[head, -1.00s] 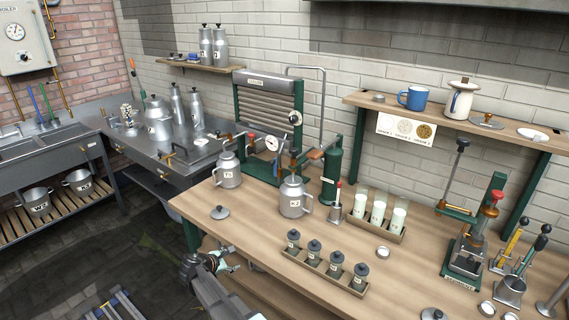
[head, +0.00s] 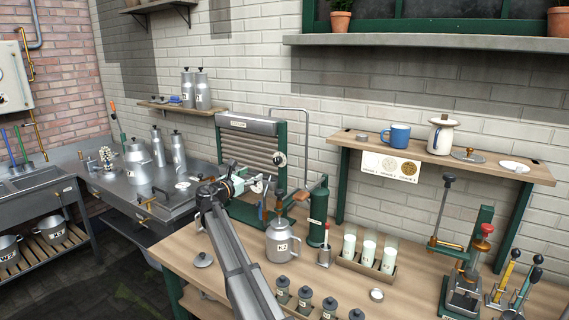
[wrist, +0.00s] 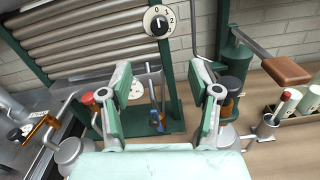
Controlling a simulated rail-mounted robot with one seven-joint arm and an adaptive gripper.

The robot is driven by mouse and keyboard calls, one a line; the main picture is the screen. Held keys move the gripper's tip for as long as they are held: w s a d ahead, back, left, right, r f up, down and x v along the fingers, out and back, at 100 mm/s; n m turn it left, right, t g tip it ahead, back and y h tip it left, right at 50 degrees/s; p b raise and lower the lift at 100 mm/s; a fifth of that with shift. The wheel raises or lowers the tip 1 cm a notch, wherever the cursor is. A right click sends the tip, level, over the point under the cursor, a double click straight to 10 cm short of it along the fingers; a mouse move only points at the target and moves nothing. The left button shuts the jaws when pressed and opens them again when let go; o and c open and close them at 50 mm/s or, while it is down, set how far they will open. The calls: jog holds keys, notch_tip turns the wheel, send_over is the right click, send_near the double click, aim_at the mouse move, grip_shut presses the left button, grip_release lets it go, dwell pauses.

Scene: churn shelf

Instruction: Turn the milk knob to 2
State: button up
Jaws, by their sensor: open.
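The milk knob (head: 280,159) is a round white dial with a black centre on the right green post of the ribbed cooler (head: 250,150). In the wrist view the knob (wrist: 159,21) shows the marks 0, 1 and 2, near the top of the picture. Its black pointer seems turned towards 0, but it is small. My gripper (head: 258,184) is in front of the cooler, below and to the left of the knob in the head view. In the wrist view my gripper (wrist: 163,82) is open and empty, its pads apart, with the knob beyond them.
A milk can (head: 282,243) stands on the bench below my gripper. A green cylinder (head: 318,215) with a wooden-handled lever stands to the right of the cooler. A rack of milk glasses (head: 368,252) is further right. A red-knobbed valve (wrist: 87,98) shows left of my fingers.

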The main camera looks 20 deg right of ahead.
aim_at(276, 161)
jog(key=p+x, duration=0.5)
jog(key=x, duration=1)
jog(key=shift+w+d, duration=0.1)
jog(key=shift+w, duration=0.05)
jog(key=shift+x, duration=0.8)
jog(key=c, duration=1.2)
